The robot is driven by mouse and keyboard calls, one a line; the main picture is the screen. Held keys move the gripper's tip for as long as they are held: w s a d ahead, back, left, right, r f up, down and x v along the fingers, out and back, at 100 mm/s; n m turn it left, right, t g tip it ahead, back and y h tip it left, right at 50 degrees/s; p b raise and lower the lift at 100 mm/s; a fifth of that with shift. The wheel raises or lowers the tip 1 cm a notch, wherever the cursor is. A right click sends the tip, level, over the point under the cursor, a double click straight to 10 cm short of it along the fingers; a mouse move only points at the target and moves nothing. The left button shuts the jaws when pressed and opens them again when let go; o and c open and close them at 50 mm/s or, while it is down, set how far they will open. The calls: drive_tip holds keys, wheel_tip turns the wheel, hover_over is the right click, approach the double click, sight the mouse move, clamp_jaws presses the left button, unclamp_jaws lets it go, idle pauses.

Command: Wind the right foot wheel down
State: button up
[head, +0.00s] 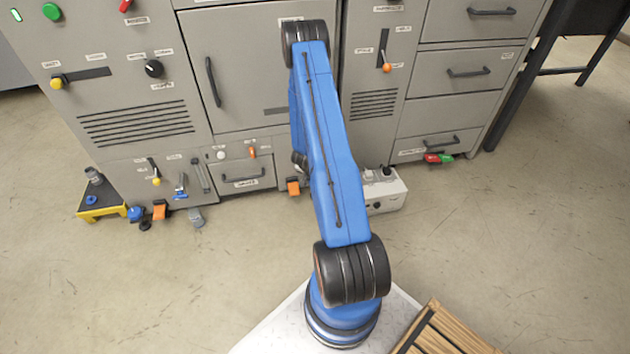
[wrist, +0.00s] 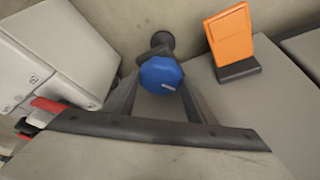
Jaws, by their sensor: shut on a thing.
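In the wrist view, a blue foot wheel (wrist: 160,74) with a small pale mark on its face sits between the fingertips of my gripper (wrist: 160,88). The dark fingers close in on it from both sides, and the gripper is shut on it. A dark round foot (wrist: 161,40) shows just beyond the wheel. In the head view my blue arm hides this wheel and the gripper. Another blue wheel (head: 137,214) shows at the cabinet's left foot, well away from my arm.
An orange pedal (wrist: 229,34) stands close beside the wheel; it also shows in the head view (head: 293,187). A white box (head: 386,190) sits on the floor to the right of my arm. A yellow-edged stand (head: 100,213) is far left.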

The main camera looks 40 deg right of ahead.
drive_tip(key=o, duration=1)
drive_tip(key=shift+o, duration=0.2)
drive_tip(key=shift+r, duration=0.1)
drive_tip(key=v, duration=1.7)
